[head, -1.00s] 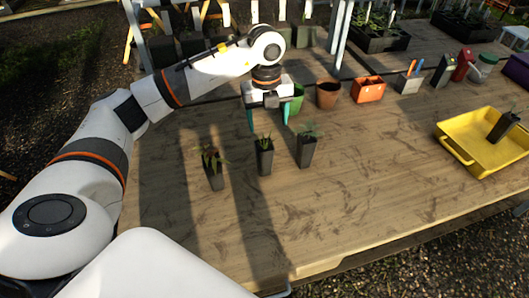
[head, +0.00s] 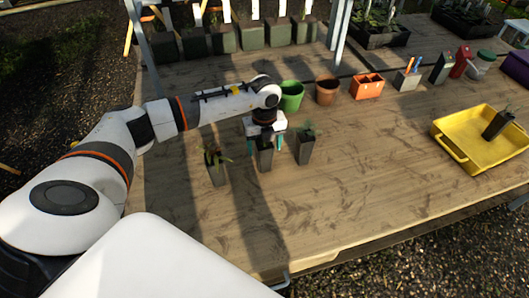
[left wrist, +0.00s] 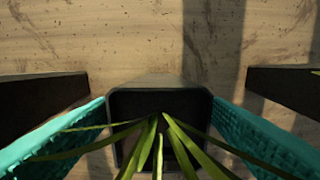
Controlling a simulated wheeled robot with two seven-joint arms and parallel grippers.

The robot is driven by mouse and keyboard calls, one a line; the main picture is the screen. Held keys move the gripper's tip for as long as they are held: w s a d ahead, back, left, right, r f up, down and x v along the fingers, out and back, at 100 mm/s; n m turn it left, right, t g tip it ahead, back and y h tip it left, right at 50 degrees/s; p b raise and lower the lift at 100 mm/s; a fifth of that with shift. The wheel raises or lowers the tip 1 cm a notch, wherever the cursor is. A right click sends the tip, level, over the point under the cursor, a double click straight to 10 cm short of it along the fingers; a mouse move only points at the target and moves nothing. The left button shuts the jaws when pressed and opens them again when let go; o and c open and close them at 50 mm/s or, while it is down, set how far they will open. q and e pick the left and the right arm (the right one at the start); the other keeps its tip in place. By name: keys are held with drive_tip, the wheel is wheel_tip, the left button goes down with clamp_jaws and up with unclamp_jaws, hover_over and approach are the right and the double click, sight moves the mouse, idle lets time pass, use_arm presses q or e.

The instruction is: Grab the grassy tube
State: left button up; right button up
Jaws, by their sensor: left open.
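The grassy tube (head: 265,162) is the middle one of three dark square tubes on the wooden table. Its long thin green leaves show in the left wrist view (left wrist: 158,145), with its dark walls (left wrist: 158,93) below. My left gripper (head: 265,147) is over it from above, open, with one teal finger on each side. The gripper hides the tube's top in the head view. My right gripper is not in view.
A tube with reddish leaves (head: 215,170) stands close on the left, and another leafy tube (head: 305,148) close on the right. A yellow tray (head: 455,152) with a tube in it is at the right. Green (head: 291,97), brown (head: 327,92) and orange (head: 367,88) pots stand behind. The front table is clear.

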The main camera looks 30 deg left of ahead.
use_arm(q)
drive_tip(key=shift+c, duration=0.5)
drive_tip(key=c, duration=1.1)
